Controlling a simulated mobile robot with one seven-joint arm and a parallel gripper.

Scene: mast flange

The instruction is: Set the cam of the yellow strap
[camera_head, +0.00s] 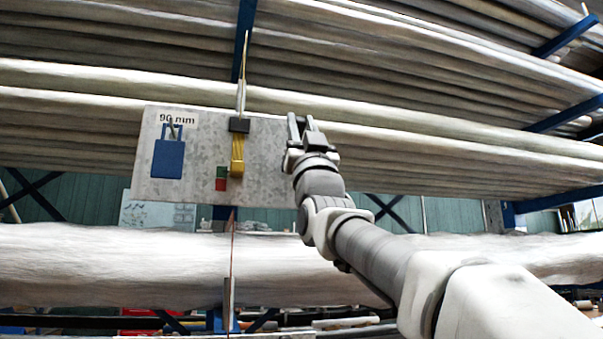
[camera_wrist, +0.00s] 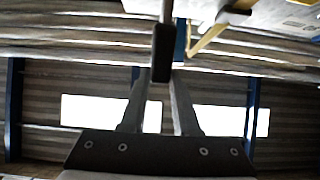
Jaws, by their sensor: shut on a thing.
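The yellow strap (camera_head: 237,145) hangs down the front of a grey metal plate (camera_head: 270,180) in the head view. A dark buckle (camera_head: 239,125) sits on it, with a yellow block, perhaps the cam (camera_head: 237,168), below. My gripper (camera_head: 303,122) is at the right part of the plate, to the right of the strap and apart from it. In the wrist view my gripper (camera_wrist: 160,84) has its fingers closed on a dark bar (camera_wrist: 162,52), whose nature I cannot tell. A yellow strip (camera_wrist: 208,40), likely the strap, shows to its right.
The plate carries a "90 mm" label (camera_head: 177,119), a blue padlock shape (camera_head: 168,158) and a green-and-red marker (camera_head: 221,178). Long pipes (camera_head: 420,140) on a blue rack lie behind and above. A wrapped bundle (camera_head: 100,265) runs below the plate.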

